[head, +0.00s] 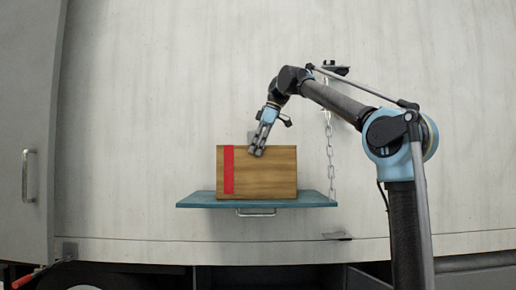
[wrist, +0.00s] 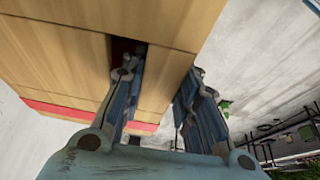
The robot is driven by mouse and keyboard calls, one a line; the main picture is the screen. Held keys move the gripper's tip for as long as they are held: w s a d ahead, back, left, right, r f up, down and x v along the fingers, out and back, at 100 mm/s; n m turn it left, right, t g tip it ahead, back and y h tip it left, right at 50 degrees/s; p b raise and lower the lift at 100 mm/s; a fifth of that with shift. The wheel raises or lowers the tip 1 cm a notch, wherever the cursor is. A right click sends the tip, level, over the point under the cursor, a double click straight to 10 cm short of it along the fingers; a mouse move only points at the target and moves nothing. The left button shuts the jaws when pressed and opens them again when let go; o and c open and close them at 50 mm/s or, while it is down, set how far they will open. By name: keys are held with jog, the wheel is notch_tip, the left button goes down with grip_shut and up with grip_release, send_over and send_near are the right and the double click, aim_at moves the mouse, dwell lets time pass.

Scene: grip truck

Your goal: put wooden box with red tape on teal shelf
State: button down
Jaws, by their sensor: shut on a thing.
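The wooden box with red tape (head: 268,178) is upright over the teal shelf (head: 318,200), and its underside appears to meet the shelf top. A vertical red stripe runs down the left part of its front. My gripper (head: 257,151) is at the box's upper front edge. In the wrist view the box (wrist: 60,55) fills the upper left, its red tape along the lower left. My gripper (wrist: 162,85) is shut on a strip of box wall: one finger enters a dark slot, the other lies along the outer side. The fingertips are partly hidden in the head view.
The shelf is fixed to a pale panel wall (head: 130,110), with a chain (head: 330,150) at its right end and a metal handle (head: 256,212) below its front. A door with a handle (head: 29,175) is at the left. Narrow bare strips of shelf show beside the box.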

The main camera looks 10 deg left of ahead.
jog(key=c, duration=1.2)
grip_release()
jog(key=shift+c, duration=0.2)
jog(key=v, duration=1.2)
jog(key=shift+d, duration=0.1)
